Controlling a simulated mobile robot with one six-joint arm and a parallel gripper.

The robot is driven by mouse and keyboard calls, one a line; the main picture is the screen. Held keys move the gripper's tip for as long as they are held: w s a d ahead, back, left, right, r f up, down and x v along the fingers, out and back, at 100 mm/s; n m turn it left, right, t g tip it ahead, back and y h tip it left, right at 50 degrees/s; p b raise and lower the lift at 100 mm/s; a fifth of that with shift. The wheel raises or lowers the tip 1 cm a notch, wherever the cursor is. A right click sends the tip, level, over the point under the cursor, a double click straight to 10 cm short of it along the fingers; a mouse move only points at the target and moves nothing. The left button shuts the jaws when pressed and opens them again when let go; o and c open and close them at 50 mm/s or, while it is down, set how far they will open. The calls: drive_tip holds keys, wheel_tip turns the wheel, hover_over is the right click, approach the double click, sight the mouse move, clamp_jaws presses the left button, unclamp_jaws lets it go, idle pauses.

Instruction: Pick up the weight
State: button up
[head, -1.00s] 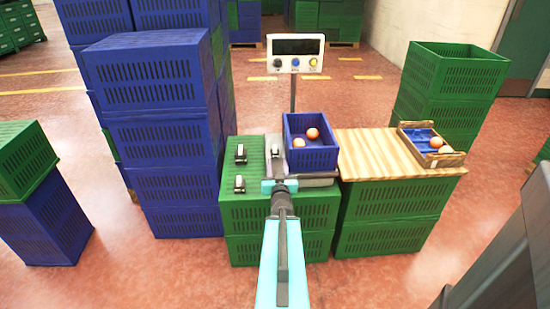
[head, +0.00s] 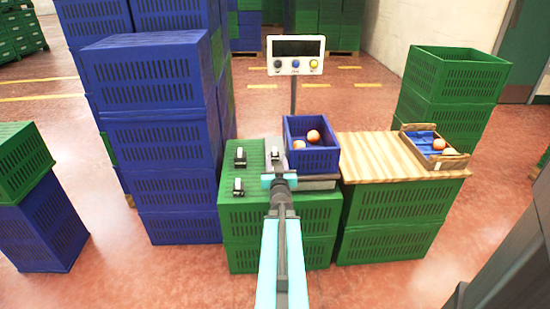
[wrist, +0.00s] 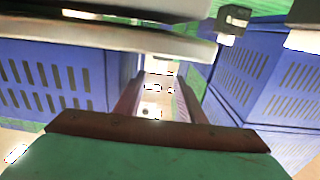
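Several small black-and-white weights stand at the green crate stack. One weight (head: 239,157) is at the back left of the crate top, another weight (head: 238,187) at the front left, and a third weight (head: 276,152) just behind my gripper (head: 279,180). In the wrist view my gripper (wrist: 160,100) has its two brown fingers apart with nothing seen between them. A dark weight (wrist: 233,20) shows at the top of the wrist view, away from the fingers. The arm hides part of the crate's front edge in the head view.
A blue crate (head: 312,160) with oranges sits on the grey scale plate (head: 318,184), below a display (head: 295,55). A wooden tabletop (head: 365,150) with a wooden tray (head: 434,159) is at right. Tall blue crates (head: 165,160) stand close at left.

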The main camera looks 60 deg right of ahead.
sight(275, 152)
drive_tip(key=shift+w+d, duration=0.1)
idle(0.3)
drive_tip(key=shift+x, duration=2.55)
drive_tip(key=shift+f, duration=0.1)
drive_tip(key=shift+c, duration=0.2)
clamp_jaws()
